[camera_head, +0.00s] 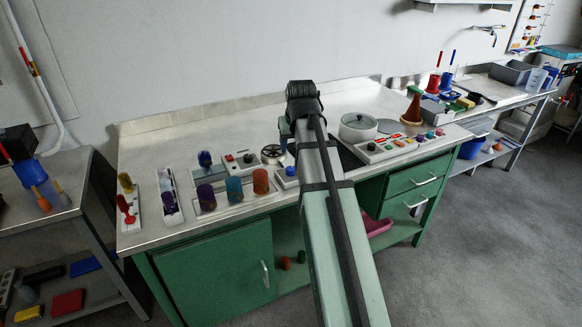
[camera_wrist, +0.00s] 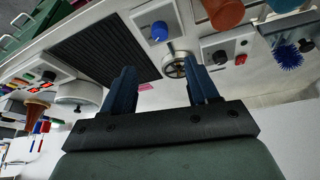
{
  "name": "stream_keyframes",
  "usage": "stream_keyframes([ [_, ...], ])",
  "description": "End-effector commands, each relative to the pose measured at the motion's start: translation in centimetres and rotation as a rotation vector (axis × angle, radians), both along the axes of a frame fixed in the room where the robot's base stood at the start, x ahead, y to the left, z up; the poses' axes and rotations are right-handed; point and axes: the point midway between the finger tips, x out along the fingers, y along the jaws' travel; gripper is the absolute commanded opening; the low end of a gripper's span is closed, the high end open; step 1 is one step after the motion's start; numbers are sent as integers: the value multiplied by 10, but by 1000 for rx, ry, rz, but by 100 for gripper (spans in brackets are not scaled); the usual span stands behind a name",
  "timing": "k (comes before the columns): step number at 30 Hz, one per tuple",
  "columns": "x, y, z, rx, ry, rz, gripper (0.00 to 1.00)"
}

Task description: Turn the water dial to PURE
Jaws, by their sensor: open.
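A blue round knob (camera_wrist: 159,31) sits on a small white plate in the wrist view, and it also shows in the head view (camera_head: 291,171) just left of my arm. It looks like the water dial, but no PURE marking is readable. My gripper (camera_wrist: 162,75) is open, with two dark blue fingers spread apart and nothing between them. The knob lies beyond the fingertips, apart from them. In the head view my wrist and arm hide most of the gripper.
A handwheel (camera_wrist: 176,65) lies close to the right finger. A control box (camera_head: 242,163) with red and black knobs is left of it. Colored cylinders (camera_head: 234,189) stand in front.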

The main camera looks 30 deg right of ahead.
Motion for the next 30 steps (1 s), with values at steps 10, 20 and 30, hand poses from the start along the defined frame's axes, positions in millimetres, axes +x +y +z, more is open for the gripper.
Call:
stream_keyframes([
  [10,6,-2,-15,22,-4,-54,59],
  [20,22,-6,-56,22,-2,-52,59],
  [30,39,-10,-98,22,-2,-52,59],
])
